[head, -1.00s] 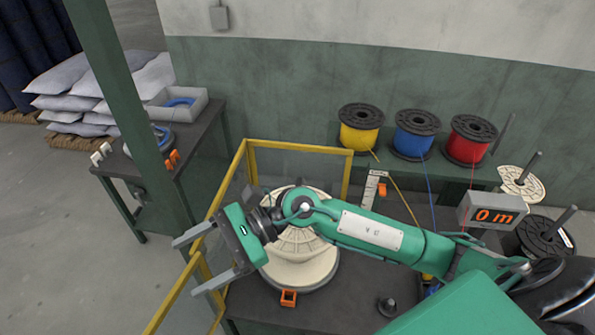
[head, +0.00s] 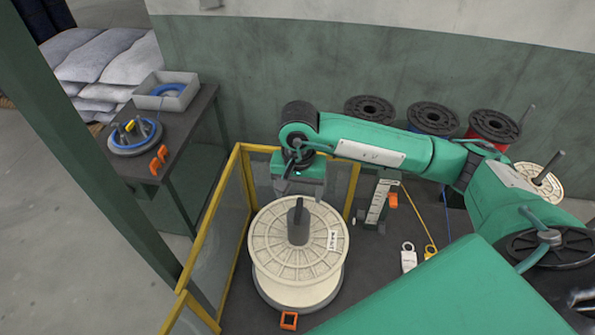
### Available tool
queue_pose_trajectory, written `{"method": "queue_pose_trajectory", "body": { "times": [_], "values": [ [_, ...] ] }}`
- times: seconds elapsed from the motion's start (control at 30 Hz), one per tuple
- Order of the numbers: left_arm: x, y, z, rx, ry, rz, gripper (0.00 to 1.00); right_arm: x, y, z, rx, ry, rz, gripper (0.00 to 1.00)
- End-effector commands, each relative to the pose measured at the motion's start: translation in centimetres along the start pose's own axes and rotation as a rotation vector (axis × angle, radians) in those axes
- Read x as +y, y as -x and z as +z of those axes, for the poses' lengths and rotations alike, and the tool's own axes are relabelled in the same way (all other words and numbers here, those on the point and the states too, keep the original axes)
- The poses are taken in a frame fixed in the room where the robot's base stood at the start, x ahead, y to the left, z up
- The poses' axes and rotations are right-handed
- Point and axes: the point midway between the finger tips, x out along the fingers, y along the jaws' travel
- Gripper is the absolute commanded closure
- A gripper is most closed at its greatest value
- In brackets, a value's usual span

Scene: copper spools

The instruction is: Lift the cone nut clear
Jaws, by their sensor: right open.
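A dark grey piece, which looks like the cone nut (head: 298,229), sits around an upright post at the centre of a cream spool (head: 270,240). The spool rests on a round grey base on the dark bench. My right gripper (head: 297,191) points down just beyond the post in the picture, open and empty. Its fingers are spread on either side, apart from the nut, and the fingertips are hard to make out. My left gripper is not in view.
A yellow-framed clear guard (head: 236,163) encloses the spool's left and back. Several coloured spools stand by the wall, including a red one (head: 493,126). An orange clip (head: 289,320) is at the bench front. My green arm covers the bench's right front.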

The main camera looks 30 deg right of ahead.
Motion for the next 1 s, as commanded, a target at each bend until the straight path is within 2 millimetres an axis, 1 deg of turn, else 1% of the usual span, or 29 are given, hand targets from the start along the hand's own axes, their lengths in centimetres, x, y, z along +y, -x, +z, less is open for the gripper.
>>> {"method": "queue_pose_trajectory", "body": {
  "times": [0.07, 0.13, 0.17, 0.3, 0.4, 0.43, 0.5, 0.57, 0.7, 0.77, 0.87, 1.0],
  "values": [
    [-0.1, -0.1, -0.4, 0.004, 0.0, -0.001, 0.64, 0.1, -0.3, 0.0, 0.001, 0.001, 0.003, 0.27],
    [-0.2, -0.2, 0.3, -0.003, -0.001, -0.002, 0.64, 0.1, -0.8, 0.0, 0.001, 0.001, 0.003, 0.27],
    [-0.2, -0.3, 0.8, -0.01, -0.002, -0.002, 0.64, 0.1, -1.1, 0.0, 0.0, 0.0, 0.003, 0.27],
    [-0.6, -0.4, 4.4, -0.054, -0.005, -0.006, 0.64, 0.1, -2.9, 0.0, -0.001, -0.002, 0.003, 0.27],
    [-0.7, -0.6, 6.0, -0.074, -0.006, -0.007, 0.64, 0.1, -4.2, 0.1, -0.002, -0.001, 0.003, 0.27],
    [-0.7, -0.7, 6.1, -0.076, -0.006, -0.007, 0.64, 0.1, -4.5, 0.0, -0.002, -0.001, 0.003, 0.27],
    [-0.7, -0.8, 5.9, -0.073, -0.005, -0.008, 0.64, 0.0, -5.3, 0.0, -0.001, 0.0, 0.002, 0.27],
    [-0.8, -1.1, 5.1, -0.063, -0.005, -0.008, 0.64, 0.0, -5.9, 0.0, -0.002, -0.001, 0.001, 0.27],
    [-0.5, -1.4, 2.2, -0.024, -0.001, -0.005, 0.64, 0.0, -6.7, 0.0, 0.0, -0.001, 0.001, 0.27],
    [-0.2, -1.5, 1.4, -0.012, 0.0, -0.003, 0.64, 0.0, -6.9, 0.0, 0.0, -0.001, 0.001, 0.27],
    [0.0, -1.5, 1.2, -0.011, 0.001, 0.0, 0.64, 0.0, -7.0, 0.0, 0.0, 0.0, 0.0, 0.27],
    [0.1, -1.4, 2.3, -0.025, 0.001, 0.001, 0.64, 0.0, -7.0, 0.0, 0.0, 0.0, 0.0, 0.27]
  ]
}}
